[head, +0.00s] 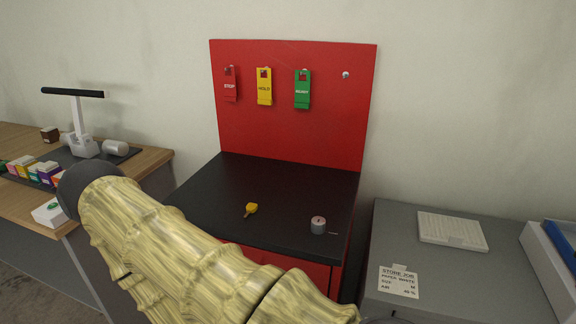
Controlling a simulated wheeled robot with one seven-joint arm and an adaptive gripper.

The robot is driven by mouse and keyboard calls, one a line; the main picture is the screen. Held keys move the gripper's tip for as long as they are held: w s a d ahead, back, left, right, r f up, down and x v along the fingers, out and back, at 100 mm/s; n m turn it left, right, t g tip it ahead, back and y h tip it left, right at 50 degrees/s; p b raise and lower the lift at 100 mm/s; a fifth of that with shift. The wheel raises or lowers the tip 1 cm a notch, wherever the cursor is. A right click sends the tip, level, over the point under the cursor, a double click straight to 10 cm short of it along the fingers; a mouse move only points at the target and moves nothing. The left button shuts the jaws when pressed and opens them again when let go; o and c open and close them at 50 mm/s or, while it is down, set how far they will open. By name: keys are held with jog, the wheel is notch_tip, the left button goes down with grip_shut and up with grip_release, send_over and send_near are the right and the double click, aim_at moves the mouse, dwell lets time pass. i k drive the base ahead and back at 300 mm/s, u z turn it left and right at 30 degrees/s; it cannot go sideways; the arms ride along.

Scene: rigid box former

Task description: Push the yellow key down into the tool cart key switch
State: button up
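The yellow key (251,210) lies on the black top of the red tool cart (290,185), left of the key switch. The key switch (318,226) is a short grey cylinder standing near the front right of the cart top. The key and the switch are apart. The slot of the switch is too small to make out clearly. My arm, in a pale yellow cover, crosses the lower left foreground and hides part of the cart's front. My gripper does not show in the head view.
The cart's red back panel (290,130) carries red (231,90), yellow (264,95) and green (302,98) hanging tags and an empty peg (346,75). A grey cabinet (400,235) stands at right, a wooden desk (150,165) at left. The cart top behind the key is clear.

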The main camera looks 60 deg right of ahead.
aim_at(318, 223)
jog(key=z, duration=1.1)
jog(key=k, duration=0.2)
jog(key=z, duration=0.5)
jog(key=i, duration=0.3)
jog(key=u, duration=0.6)
jog(key=k, duration=1.05)
jog(key=z, duration=0.6)
